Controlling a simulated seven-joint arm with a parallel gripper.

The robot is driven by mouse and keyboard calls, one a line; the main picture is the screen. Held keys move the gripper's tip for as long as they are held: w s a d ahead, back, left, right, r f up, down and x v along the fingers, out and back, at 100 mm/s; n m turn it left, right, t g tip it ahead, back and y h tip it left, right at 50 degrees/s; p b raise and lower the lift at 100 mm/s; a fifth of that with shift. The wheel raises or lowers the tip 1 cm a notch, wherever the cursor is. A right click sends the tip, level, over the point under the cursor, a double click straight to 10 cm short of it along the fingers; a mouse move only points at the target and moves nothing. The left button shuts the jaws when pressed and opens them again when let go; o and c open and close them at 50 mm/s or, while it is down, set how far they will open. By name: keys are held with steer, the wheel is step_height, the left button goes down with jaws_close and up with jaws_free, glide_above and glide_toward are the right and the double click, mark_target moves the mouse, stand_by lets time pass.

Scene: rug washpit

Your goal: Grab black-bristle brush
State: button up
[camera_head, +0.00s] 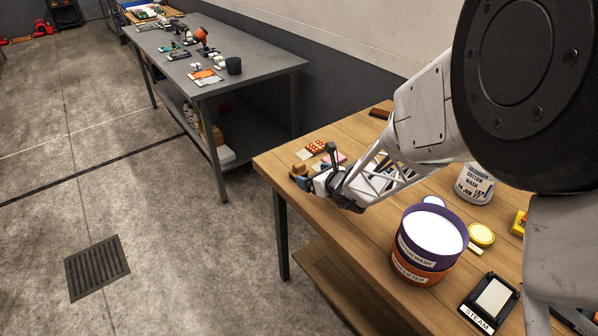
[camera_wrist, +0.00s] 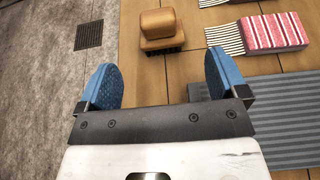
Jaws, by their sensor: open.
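The brush (camera_wrist: 158,24) has a tan wooden block with a raised grip, and dark bristles show along its near edge. It sits bristles down on the wooden table, at the top middle of the wrist view. In the head view a small tan block (camera_head: 299,169) at the table's far left corner appears to be this brush, partly hidden by my gripper. My gripper (camera_wrist: 163,76) is open, its two blue pads spread wide with nothing between them. The brush lies just ahead of the gap, apart from both pads.
The table edge and floor are on the left. A purple tub (camera_head: 432,232) stands nearer; a grey bench (camera_head: 255,66) stands apart behind.

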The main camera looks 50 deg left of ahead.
mark_target(301, 171)
steer(key=shift+x, duration=1.15)
steer(key=shift+a+f, duration=0.1)
steer(key=shift+a, duration=0.05)
steer(key=shift+x, duration=2.45)
steer(key=c, duration=1)
